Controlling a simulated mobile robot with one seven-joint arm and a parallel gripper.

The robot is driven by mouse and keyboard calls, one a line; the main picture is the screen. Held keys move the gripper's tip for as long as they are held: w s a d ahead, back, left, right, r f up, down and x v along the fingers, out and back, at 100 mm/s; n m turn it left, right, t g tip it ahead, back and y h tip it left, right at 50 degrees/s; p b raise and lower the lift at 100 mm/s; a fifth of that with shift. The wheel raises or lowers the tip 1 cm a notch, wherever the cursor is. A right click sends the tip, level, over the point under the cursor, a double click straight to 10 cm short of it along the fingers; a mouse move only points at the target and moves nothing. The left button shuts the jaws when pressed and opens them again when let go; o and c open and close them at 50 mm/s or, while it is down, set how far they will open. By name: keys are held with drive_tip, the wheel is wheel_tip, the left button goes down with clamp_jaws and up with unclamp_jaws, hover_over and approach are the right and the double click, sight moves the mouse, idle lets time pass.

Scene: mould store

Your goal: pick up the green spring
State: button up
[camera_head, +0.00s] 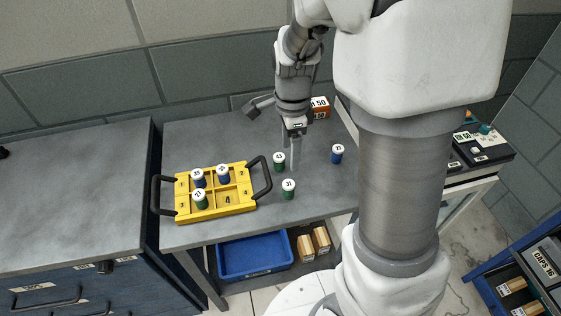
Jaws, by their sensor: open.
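Two green cylinders with white numbered tops, which look like springs, stand upright on the grey table (300,215). One green spring (279,165) is just left of my gripper (293,166); the other green spring (288,192) is nearer the front. A third green spring (201,203) stands in the front left compartment of a yellow tray (240,208). My gripper points down over the table, open, with nothing seen between its fingers. The fingers are small here, and whether they touch the closest green spring I cannot tell.
Blue springs stand in the tray's back compartments (222,178) and on the table at right (337,157). The tray has black handles (263,175). A blue bin (255,257) and wooden blocks (306,247) are below. The front right tabletop is clear.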

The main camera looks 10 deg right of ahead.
sight(289, 184)
wheel_tip(289, 184, down, 15)
drive_tip(key=shift+w+b, duration=0.1)
drive_tip(key=shift+b, duration=0.8)
clamp_jaws()
